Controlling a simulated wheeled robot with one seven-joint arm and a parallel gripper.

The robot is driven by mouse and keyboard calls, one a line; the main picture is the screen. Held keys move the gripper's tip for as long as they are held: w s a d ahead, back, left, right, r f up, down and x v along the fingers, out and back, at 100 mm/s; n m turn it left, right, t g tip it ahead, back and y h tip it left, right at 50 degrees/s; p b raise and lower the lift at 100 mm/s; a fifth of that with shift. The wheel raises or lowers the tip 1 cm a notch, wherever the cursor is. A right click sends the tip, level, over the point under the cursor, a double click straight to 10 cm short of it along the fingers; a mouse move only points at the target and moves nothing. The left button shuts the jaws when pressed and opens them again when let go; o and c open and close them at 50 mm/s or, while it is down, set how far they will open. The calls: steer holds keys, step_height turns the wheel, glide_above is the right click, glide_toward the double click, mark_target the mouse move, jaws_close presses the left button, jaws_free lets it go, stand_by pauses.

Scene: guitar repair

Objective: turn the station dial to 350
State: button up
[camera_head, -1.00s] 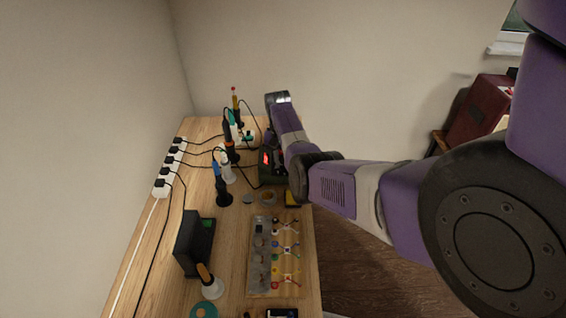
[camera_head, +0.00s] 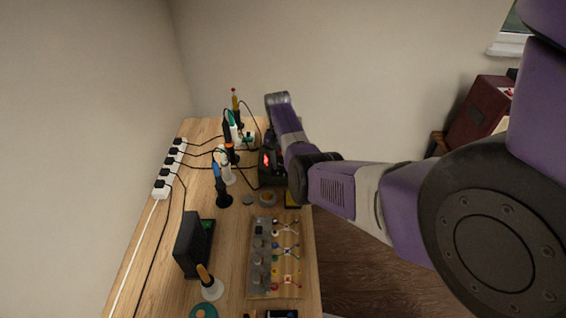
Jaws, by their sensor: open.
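The dark soldering station (camera_head: 269,172) with a lit red display stands at the far right part of the wooden bench. The display's digits are too small to read. I cannot make out the dial; my arm covers the station's right side. My purple arm reaches over the bench's right edge, with its wrist above and behind the station. My gripper (camera_head: 269,139) shows only as a small dark part beside the forearm, close to the station's top. It is open, with its fingertips largely hidden; I cannot tell whether it touches the station.
Several upright irons in stands, one of them blue (camera_head: 219,184), are left of the station with trailing cables. A power strip (camera_head: 169,170) lies along the left edge. A black box (camera_head: 191,244) and a component board (camera_head: 263,290) stand nearer.

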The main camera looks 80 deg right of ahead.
mark_target(282, 165)
steer(key=shift+r, duration=0.1)
steer(key=shift+w+r, duration=0.15)
steer(key=shift+r, duration=1.75)
steer(key=shift+w+r, duration=0.1)
steer(key=shift+r, duration=1.8)
